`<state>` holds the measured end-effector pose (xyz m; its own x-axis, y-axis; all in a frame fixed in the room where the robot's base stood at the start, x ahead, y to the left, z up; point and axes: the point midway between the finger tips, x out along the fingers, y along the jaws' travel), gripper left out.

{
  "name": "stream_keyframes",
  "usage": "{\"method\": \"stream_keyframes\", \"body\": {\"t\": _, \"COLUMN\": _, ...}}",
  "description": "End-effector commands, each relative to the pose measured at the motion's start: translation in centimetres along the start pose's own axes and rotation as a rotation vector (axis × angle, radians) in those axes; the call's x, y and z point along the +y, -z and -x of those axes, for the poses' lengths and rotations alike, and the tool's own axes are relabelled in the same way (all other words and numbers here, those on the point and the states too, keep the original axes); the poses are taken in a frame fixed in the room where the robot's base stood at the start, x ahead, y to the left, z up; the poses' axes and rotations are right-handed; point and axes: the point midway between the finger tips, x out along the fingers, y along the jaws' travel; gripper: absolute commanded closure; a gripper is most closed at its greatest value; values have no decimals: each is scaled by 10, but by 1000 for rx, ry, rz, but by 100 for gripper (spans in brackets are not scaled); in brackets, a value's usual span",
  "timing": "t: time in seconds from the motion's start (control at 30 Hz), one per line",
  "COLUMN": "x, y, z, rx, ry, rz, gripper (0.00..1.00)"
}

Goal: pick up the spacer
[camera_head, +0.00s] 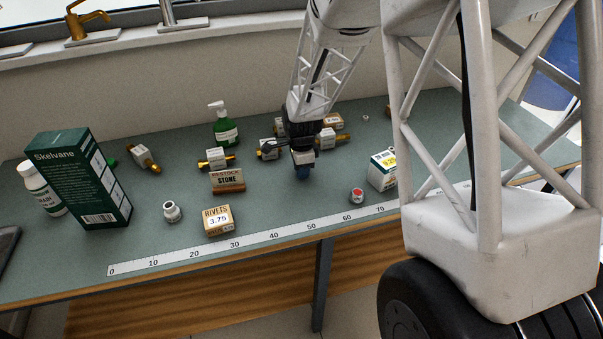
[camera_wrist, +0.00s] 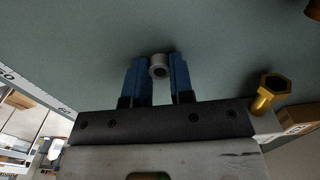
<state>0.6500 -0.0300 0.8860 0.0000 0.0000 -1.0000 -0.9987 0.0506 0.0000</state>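The spacer (camera_wrist: 158,66) is a small light grey ring with a dark round hole. In the wrist view it sits between the two blue fingertips of my gripper (camera_wrist: 160,72). It fills the gap between them, with no clear space on either side. My gripper is shut on it. In the head view, the blue fingertips (camera_head: 302,173) are low over the middle of the bench, and the spacer cannot be made out there. Whether it touches the bench top is not clear.
On the bench (camera_head: 270,215) stand a stone box (camera_head: 228,181), a rivets box (camera_head: 218,220), a red-topped part (camera_head: 357,195) and a white and green box (camera_head: 383,170). Brass-ended valves (camera_head: 215,159) lie around my gripper. A brass hex fitting (camera_wrist: 272,90) lies right of it in the wrist view.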

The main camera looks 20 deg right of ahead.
Motion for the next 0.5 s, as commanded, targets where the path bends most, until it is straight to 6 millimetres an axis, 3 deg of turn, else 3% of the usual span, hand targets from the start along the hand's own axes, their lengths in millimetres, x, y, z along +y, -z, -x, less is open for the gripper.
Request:
{"method": "stream_keyframes", "body": {"t": 0.1, "x": 0, "y": 0, "z": 0, "rx": 0, "ry": 0, "rz": 0, "gripper": 100}}
{"method": "stream_keyframes", "body": {"t": 0.5, "x": 0, "y": 0, "z": 2, "rx": 0, "ry": 0, "rz": 0, "gripper": 100}}
